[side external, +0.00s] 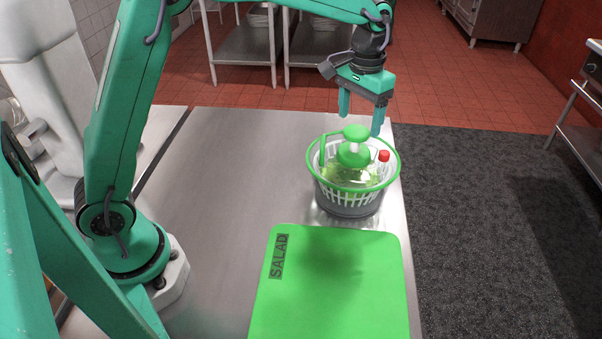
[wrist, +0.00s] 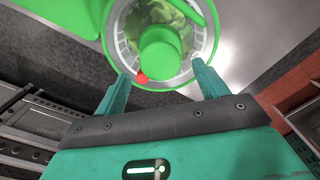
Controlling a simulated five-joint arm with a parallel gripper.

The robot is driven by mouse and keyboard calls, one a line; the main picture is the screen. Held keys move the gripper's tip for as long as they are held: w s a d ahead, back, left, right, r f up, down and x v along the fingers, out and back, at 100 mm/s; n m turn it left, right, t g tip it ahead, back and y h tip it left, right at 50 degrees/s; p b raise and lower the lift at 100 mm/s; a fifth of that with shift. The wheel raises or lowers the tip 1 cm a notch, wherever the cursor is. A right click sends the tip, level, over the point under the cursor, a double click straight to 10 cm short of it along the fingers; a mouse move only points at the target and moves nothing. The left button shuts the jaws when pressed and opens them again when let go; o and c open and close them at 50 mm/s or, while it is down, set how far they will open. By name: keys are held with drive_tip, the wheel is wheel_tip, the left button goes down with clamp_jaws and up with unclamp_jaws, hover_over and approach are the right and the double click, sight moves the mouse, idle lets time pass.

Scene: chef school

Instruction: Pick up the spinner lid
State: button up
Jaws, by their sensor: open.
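The spinner lid (side external: 354,155) has a round green knob on top and seems to be clear below, with a green rim. It sits on the spinner basket (side external: 348,199), a white slatted basket in a grey bowl with pale green leaves inside. In the wrist view the green knob (wrist: 161,52) is near the top centre, with the rim around it. My gripper (side external: 361,112) is open and empty. It hangs just above the lid's back edge, fingers pointing down. In the wrist view its two fingers (wrist: 162,80) frame the near side of the rim, and no contact shows.
A small red cap (side external: 384,156) shows at the right side of the basket. A green board marked SALAD (side external: 335,285) lies in front of the spinner. The steel table (side external: 225,200) is bare to the left. Its right edge runs close beside the spinner.

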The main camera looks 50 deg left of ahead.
sight(356, 130)
drive_tip(key=shift+f, duration=0.4)
drive_tip(key=shift+f, duration=0.1)
drive_tip(key=shift+s+a+f, duration=0.1)
drive_tip(key=shift+f, duration=1.15)
drive_tip(key=shift+s+f, duration=0.1)
drive_tip(key=shift+f, duration=1.15)
clamp_jaws()
drive_tip(key=shift+r, duration=0.15)
